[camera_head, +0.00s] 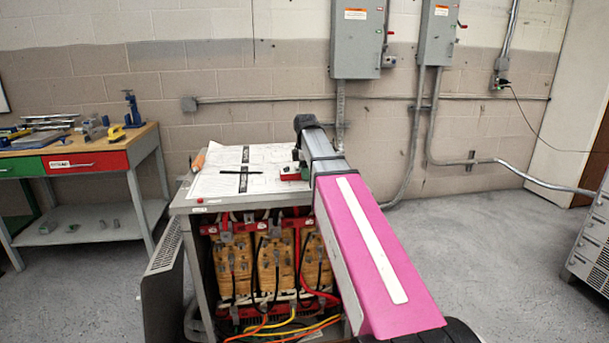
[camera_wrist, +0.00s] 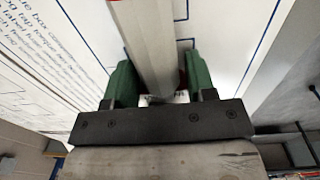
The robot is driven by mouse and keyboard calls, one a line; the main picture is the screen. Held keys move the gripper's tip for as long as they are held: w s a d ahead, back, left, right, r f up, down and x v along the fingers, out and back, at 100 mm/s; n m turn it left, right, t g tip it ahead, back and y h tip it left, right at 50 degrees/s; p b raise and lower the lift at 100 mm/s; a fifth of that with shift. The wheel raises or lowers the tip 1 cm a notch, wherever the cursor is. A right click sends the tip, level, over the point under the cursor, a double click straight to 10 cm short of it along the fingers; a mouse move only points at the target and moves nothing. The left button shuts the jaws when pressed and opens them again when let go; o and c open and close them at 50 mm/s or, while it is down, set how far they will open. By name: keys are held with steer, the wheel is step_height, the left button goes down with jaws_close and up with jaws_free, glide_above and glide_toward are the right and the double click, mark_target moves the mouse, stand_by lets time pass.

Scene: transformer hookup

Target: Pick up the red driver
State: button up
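A small red item (camera_head: 291,173), perhaps the red driver, shows on the table top beside the end of my arm in the head view; its shape is mostly hidden. In the wrist view my gripper (camera_wrist: 160,85) has its two green fingers apart, pointing at the white sheet. A pale grey bar (camera_wrist: 148,40) lies between them, with a sliver of red beside the right finger. I cannot tell whether the fingers touch the bar. In the head view the arm hides most of my gripper.
A printed sheet (camera_head: 240,170) covers the transformer's top, with an orange-handled tool (camera_head: 198,160) at its left edge. The open transformer front (camera_head: 265,265) shows coils and cables. A workbench (camera_head: 75,160) with tools stands left; grey electrical boxes (camera_head: 357,40) hang on the wall.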

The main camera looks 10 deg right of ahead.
steer(key=shift+c, duration=0.6)
step_height(320, 180, up, 4)
steer(key=shift+w+f, duration=0.1)
steer(key=s+a+r, duration=0.3)
steer(key=a+r, duration=0.4)
steer(key=a, duration=0.4)
steer(key=shift+s+r, duration=0.15)
steer(key=shift+s, duration=0.15)
steer(key=shift+a, duration=0.1)
steer(key=o, duration=0.4)
steer(key=c, duration=0.4)
